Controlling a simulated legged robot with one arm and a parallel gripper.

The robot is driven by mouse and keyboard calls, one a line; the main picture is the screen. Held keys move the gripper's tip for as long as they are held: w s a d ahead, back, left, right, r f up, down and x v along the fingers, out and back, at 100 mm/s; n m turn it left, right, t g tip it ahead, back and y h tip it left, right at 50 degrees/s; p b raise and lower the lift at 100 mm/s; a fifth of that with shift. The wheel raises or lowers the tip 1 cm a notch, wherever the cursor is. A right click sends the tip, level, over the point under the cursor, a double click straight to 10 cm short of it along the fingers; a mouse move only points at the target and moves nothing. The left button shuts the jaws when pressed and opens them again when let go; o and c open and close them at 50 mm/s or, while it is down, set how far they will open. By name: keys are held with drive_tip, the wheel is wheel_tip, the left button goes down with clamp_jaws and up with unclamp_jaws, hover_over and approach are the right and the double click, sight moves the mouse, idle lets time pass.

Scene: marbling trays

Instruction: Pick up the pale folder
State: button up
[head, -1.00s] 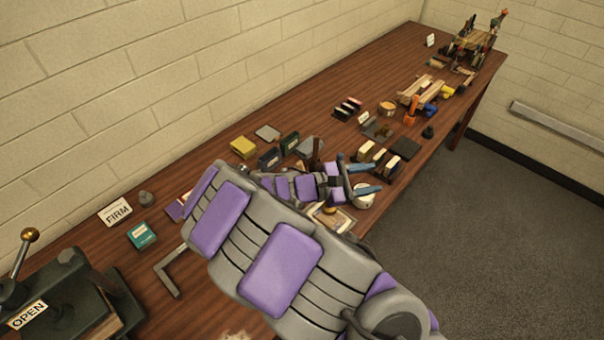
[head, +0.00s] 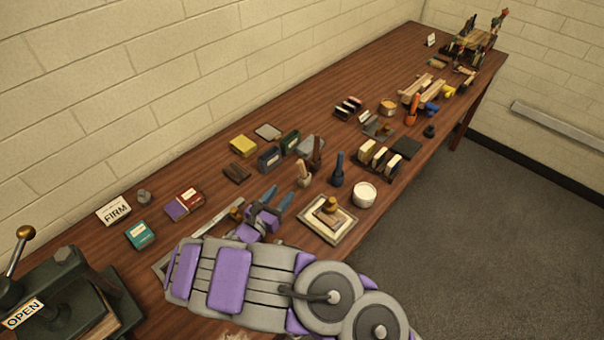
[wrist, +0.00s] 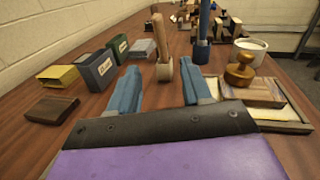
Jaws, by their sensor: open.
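A short pale upright piece, which looks like the pale folder (head: 303,171), stands mid-table in front of a dark brown upright tool. In the wrist view a slim pale, tilted stick, seemingly the folder (wrist: 190,76), shows between my two blue fingers. My gripper (head: 282,199) is open and empty, low over the table and short of the pale piece, pointing toward it. The fingers also show in the wrist view (wrist: 160,90). I cannot tell exactly how far the folder's foot is from the jaws.
A blue upright tool (head: 338,170) and a white tub (head: 364,195) stand to the right. A framed tray (head: 311,230) with a wooden knob lies near my gripper's right. Dark boxes (head: 270,159) and a brown block (head: 237,172) sit to the left.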

sight(301, 167)
drive_tip(key=b+x, duration=0.1)
drive_tip(key=x, duration=0.6)
drive_tip(key=shift+w, duration=0.1)
drive_tip(key=shift+r+b+x, duration=0.15)
drive_tip(key=shift+b+x, duration=0.4)
drive_tip(key=shift+x, duration=0.9)
drive_tip(key=shift+r+b+x, duration=0.1)
drive_tip(key=shift+b+x, duration=0.4)
drive_tip(key=shift+x, duration=0.95)
clamp_jaws()
